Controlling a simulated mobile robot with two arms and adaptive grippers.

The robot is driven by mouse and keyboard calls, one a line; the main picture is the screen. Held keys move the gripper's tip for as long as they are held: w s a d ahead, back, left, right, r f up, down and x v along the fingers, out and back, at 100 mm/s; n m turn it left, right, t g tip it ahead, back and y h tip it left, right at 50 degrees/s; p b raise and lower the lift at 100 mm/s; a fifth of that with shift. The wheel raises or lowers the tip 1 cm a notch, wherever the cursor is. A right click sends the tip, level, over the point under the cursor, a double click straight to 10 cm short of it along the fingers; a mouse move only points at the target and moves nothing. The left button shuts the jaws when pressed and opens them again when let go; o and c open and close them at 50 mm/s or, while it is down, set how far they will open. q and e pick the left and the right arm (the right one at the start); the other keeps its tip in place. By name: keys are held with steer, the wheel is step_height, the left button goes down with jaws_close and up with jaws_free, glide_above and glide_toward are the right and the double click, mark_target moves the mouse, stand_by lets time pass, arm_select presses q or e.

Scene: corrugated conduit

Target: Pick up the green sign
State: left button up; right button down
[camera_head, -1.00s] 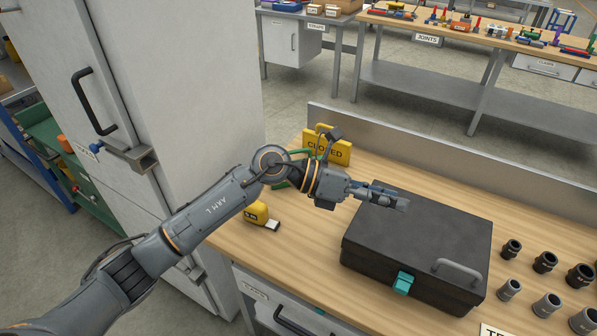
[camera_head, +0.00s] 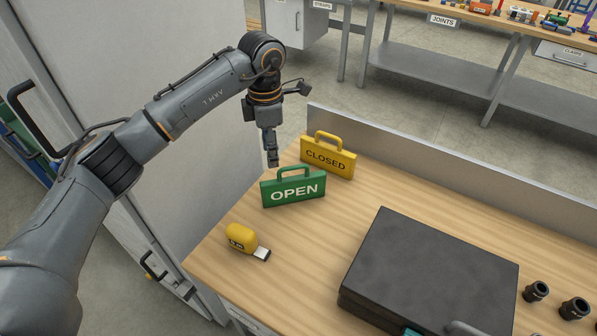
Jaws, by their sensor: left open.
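The green sign (camera_head: 293,190) reads OPEN and stands upright on the wooden bench near its far left corner. It has a green handle on top. My left gripper (camera_head: 272,163) points down just above and to the left of the sign's handle. It is open, with nothing seen between its fingers. From this angle I cannot tell whether it touches the handle. The right gripper is not in view.
A yellow CLOSED sign (camera_head: 328,158) stands just behind the green one. A black case (camera_head: 430,270) and black sockets (camera_head: 536,291) are at the right. A metal back panel (camera_head: 430,165) edges the bench.

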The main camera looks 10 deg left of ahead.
arm_select(q)
steer(key=p, duration=0.2)
glide_above(272, 181)
steer(key=s, duration=0.1)
step_height(272, 181, down, 4)
steer(key=shift+f, duration=0.15)
step_height(272, 181, down, 3)
steer(key=shift+w+r, duration=0.15)
steer(key=shift+w+f, duration=0.15)
steer(key=shift+f, duration=0.2)
steer(key=shift+d+f+p, duration=0.1)
steer(key=shift+f+p, duration=0.5)
steer(key=shift+p, duration=0.05)
step_height(272, 181, down, 4)
steer(key=shift+w+r+p, duration=0.1)
steer(key=shift+r+p, duration=0.1)
steer(key=shift+p, duration=0.5)
steer(key=shift+f, duration=0.25)
steer(key=c, duration=0.9)
jaws_close()
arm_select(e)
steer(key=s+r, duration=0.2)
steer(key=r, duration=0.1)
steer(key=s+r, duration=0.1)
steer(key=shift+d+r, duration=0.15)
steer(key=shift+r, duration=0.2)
